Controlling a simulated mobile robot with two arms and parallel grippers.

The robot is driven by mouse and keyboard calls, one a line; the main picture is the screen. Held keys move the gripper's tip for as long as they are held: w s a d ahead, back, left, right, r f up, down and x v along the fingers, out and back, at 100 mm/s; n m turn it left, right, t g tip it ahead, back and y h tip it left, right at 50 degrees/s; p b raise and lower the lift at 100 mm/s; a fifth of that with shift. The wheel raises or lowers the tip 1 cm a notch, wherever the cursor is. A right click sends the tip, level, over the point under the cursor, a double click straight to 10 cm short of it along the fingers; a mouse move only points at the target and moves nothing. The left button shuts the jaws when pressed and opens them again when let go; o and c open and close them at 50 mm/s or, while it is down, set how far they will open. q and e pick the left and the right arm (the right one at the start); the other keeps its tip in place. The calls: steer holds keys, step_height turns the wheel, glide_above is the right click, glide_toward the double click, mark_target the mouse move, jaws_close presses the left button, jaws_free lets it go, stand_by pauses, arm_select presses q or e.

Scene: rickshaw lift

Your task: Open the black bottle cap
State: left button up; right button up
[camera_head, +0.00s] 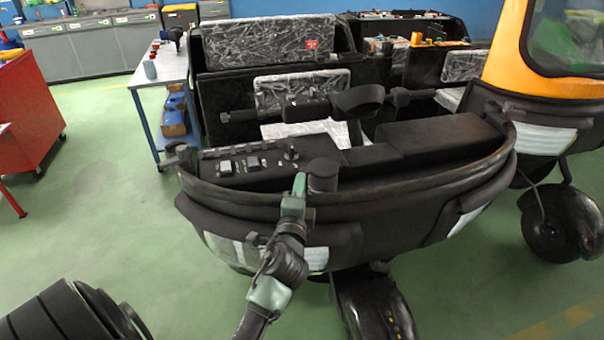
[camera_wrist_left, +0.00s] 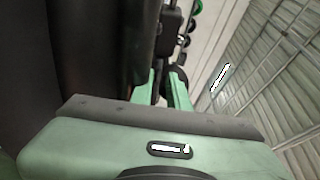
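A short black cylinder with a flat round top (camera_head: 322,176), which looks like the black bottle cap, stands on the front rim of the black rickshaw body (camera_head: 400,213). My left gripper (camera_head: 299,184) is at that rim, just left of the cylinder. Whether it touches the cylinder is unclear. In the left wrist view its two green fingers (camera_wrist_left: 163,90) stand apart, with a dark gap and no clear object held between them. A dark object lies beyond the fingertips there. The right gripper is not in view.
A control panel with switches (camera_head: 240,163) and a small joystick (camera_head: 291,152) lies behind the rim. A black handlebar (camera_head: 305,106) rises beyond. A white table (camera_head: 160,70) stands back left, a red cabinet (camera_head: 30,110) far left. Green floor is clear at left.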

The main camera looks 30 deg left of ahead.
mark_target(319, 168)
arm_select(q)
steer(key=shift+x, duration=1.95)
steer(key=shift+f, duration=0.1)
jaws_close()
